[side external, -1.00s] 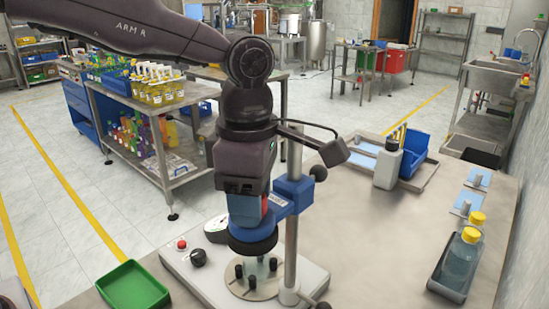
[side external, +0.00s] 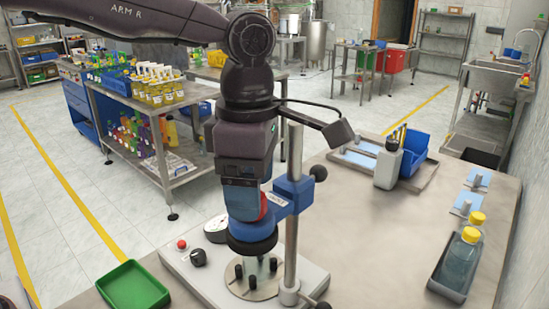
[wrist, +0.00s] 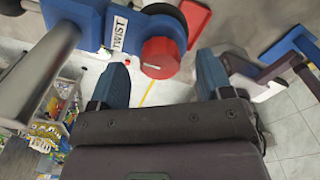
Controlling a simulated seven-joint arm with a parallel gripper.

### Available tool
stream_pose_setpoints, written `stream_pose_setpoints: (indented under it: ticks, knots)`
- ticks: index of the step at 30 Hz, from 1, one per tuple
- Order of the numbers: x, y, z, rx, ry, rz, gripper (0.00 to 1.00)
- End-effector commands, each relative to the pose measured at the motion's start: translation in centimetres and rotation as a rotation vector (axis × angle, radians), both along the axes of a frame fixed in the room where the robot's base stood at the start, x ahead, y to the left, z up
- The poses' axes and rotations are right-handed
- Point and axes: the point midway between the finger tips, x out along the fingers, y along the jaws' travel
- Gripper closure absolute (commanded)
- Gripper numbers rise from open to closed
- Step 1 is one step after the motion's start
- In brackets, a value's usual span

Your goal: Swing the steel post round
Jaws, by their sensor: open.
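The steel post (side external: 291,220) stands upright on the grey base plate of the bench fixture; it also shows as a grey rod at the left in the wrist view (wrist: 38,72). A blue clamp arm (side external: 294,192) is fixed on it and reaches left to a blue round head (side external: 252,238) over a disc with black pegs. A red knob (wrist: 160,57) sits on the blue arm. My gripper (wrist: 161,68) is open, its two fingers apart near the red knob. I cannot tell whether they touch it. In the side view my gripper (side external: 243,203) hangs just above the head.
A green tray (side external: 133,287) lies left of the base. A red button (side external: 182,244) and black dial (side external: 198,257) sit on the base's left. Bottles with yellow caps (side external: 466,250) stand in a tray at right. The table between post and bottles is clear.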

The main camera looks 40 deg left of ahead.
Motion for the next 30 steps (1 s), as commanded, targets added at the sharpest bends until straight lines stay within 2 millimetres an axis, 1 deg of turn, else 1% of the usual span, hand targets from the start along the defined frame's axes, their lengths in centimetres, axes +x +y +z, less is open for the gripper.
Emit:
stream_pose_setpoints:
  ticks: [9, 15, 26, 29, 30]
  knots:
    - [0.0, 0.0, 2.7, -0.001, -0.002, 0.0, 0.28]
    - [0.0, 0.0, 3.8, 0.0, 0.0, 0.0, 0.28]
    - [0.0, 0.0, 3.9, 0.0, 0.001, -0.011, 0.28]
    - [0.1, 0.0, 3.9, -0.002, -0.005, -0.093, 0.28]
    - [0.2, -0.1, 3.9, -0.005, -0.011, -0.155, 0.28]
